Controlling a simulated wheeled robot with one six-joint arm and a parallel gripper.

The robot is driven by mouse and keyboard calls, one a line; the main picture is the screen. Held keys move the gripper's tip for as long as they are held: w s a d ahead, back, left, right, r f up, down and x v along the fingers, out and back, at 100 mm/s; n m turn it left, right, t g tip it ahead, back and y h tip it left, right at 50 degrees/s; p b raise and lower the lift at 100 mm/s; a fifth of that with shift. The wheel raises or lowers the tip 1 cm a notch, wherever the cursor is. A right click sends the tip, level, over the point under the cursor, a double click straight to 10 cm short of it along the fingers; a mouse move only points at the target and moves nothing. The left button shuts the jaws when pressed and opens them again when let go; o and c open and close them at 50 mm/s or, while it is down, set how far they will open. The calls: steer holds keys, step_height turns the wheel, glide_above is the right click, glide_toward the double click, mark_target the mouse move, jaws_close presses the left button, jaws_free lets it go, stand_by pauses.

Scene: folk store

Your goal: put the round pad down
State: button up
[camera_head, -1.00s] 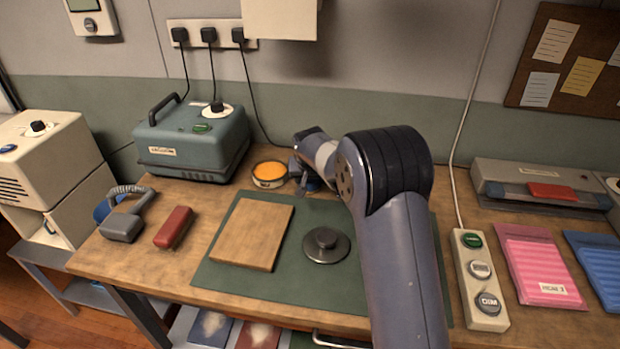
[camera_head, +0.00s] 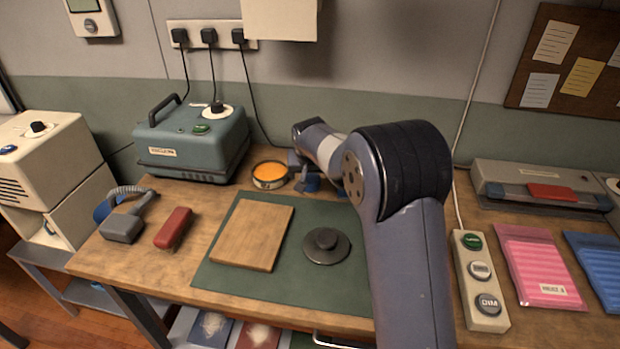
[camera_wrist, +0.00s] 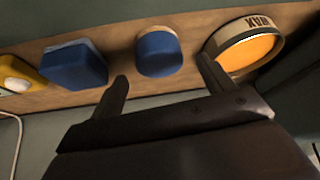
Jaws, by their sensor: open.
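The round pad (camera_head: 326,246), a dark grey disc with a raised knob, lies flat on the green mat (camera_head: 345,285), right of a wooden board. It rests there apart from my gripper and is not seen in the wrist view. My gripper (camera_wrist: 163,85) is open with nothing between its fingers. In the head view it is at the back of the table, right of the wax tin, largely hidden by my arm. In the wrist view its fingers point toward a blue round-ended thing (camera_wrist: 159,55) and the orange wax tin (camera_wrist: 250,50).
The wooden board (camera_head: 252,234) lies on the mat's left part. A red block (camera_head: 173,228) and a grey handset (camera_head: 123,228) are farther left. A teal machine (camera_head: 193,142) stands behind. A button strip (camera_head: 480,280) lies right of my arm. A blue block (camera_wrist: 75,65) is near my gripper.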

mark_target(310, 177)
steer(key=v, duration=0.8)
steer(key=shift+f, duration=0.1)
steer(key=x, duration=1.2)
steer(key=shift+w, duration=0.1)
steer(key=shift+r, duration=0.9)
